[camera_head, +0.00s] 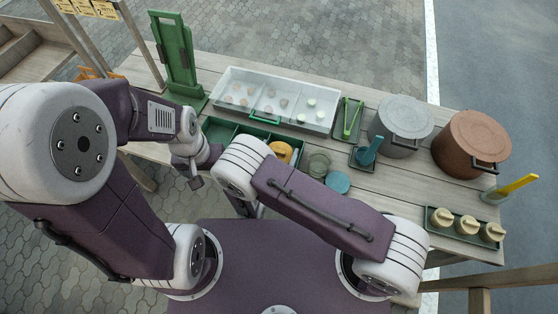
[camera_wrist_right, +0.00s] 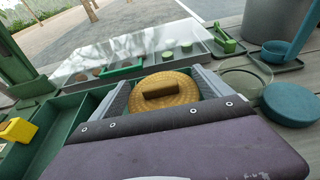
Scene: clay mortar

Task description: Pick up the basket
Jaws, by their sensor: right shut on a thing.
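The basket (camera_wrist_right: 165,88) is a round, yellow-brown woven piece with a dark brown bar handle on top. It lies between the two grey fingers of my right gripper (camera_wrist_right: 163,92), which is shut on it in the right wrist view. In the head view only a yellow part of the basket (camera_head: 281,150) shows past my right arm, at the right end of the green compartment tray (camera_head: 222,128). Whether it touches the tray cannot be told. My left gripper (camera_head: 193,181) hangs at the left near the table's front edge; its fingers are too unclear to read.
Behind stands a clear-lidded white case (camera_head: 275,97). To the right are a teal round lid (camera_head: 338,181), a glass dish (camera_head: 318,163), a teal scoop (camera_head: 368,150), a grey pot (camera_head: 401,122) and a brown pot (camera_head: 470,143). A green stand (camera_head: 178,60) rises at the left.

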